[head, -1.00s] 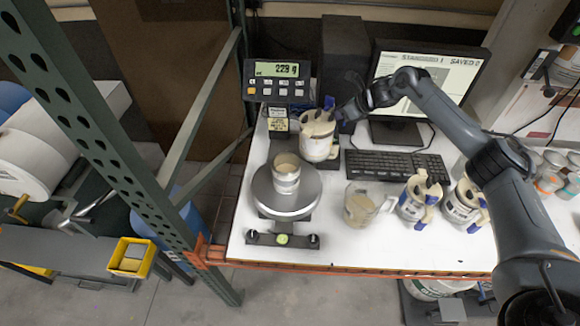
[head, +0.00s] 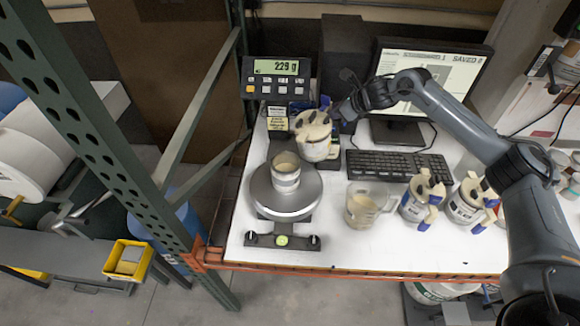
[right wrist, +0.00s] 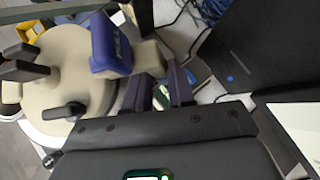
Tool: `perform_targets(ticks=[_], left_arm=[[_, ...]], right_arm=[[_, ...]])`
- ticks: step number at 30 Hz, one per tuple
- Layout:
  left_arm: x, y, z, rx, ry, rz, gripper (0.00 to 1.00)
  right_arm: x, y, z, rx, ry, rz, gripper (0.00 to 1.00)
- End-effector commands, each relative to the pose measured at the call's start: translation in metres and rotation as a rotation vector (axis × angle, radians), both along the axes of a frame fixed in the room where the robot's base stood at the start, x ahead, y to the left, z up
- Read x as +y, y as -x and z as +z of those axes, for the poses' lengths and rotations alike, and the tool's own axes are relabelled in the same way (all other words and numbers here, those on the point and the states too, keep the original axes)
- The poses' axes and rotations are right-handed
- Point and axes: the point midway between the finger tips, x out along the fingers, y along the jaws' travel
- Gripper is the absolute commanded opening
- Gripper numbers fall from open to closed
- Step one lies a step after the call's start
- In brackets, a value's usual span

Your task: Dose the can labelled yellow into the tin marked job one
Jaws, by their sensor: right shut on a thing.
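A cream can (head: 314,138) with a dark-knobbed lid and a blue handle is held up just behind and right of the tin, tilted to the left. Its label cannot be read. My right gripper (head: 331,108) is shut at its handle. In the right wrist view, the fingers (right wrist: 158,92) meet near the blue handle part (right wrist: 110,45), with the can's lid (right wrist: 65,75) at left. An open tin (head: 286,180) with a pale band stands upright on the round scale pan (head: 262,200); its job mark is not legible. My left gripper is not in view.
The scale display (head: 277,68) appears to read 229. A clear jug (head: 364,206) and two handled cans (head: 420,200) (head: 467,203) stand right of the scale. A keyboard (head: 395,165) and monitor (head: 430,85) are behind them. A green rack post (head: 95,140) stands at left.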

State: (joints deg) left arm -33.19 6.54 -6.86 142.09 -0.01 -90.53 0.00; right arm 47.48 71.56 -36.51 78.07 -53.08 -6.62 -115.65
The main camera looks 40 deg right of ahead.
Motion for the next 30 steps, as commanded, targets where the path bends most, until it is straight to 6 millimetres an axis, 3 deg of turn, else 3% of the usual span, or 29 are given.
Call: perform_targets(ticks=[8, 11, 30], left_arm=[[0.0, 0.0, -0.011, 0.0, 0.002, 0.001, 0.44], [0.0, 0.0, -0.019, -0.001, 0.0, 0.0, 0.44], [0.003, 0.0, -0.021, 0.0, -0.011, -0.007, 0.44]], right_arm=[[0.017, 0.004, 0.027, -0.051, 0.132, -0.002, 0.0], [0.024, 0.006, 0.028, -0.063, 0.176, -0.001, 0.0], [0.028, 0.007, 0.033, -0.073, 0.213, -0.007, 0.0]])
